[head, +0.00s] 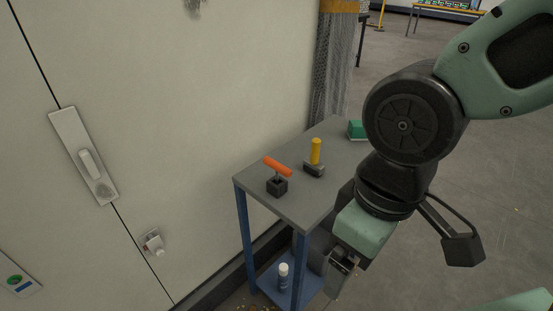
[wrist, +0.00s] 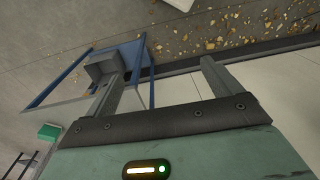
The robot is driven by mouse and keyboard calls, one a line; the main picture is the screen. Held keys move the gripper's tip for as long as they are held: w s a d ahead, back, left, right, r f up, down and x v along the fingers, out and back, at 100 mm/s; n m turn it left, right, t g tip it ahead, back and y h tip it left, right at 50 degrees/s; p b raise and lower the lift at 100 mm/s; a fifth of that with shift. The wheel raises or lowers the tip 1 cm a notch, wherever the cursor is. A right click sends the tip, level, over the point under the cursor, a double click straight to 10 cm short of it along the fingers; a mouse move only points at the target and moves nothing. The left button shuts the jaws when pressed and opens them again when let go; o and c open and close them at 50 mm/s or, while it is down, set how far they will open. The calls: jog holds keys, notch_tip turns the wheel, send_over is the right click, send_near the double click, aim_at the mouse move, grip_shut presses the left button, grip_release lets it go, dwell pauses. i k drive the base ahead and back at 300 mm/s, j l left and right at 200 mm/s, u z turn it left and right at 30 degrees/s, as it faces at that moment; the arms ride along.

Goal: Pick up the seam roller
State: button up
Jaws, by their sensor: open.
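On the grey top of a small blue-legged table stand two handled tools, both small in the head view. One has an orange handle (head: 278,166) lying crosswise over a dark block (head: 277,187) near the front left corner. The other has an upright yellow handle (head: 316,151) on a dark head (head: 314,170), farther back. The orange-handled one looks most like the seam roller, but I cannot be sure. My gripper (head: 343,277) is open and empty, low to the right of the table. In the wrist view its two fingers (wrist: 160,88) stand apart with nothing between them.
The table (head: 248,179) stands close to a pale container wall (head: 200,110). A green block (head: 356,130) lies at the table's back. A white bottle (head: 283,276) stands on the lower shelf. Debris (wrist: 215,32) litters the floor. Open floor lies to the right.

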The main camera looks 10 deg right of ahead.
aim_at(311, 165)
jog(key=i+j+z, duration=0.35)
jog(key=j, duration=0.25)
jog(key=i+j+z, duration=0.2)
jog(key=i+j, duration=0.1)
jog(key=j, duration=0.1)
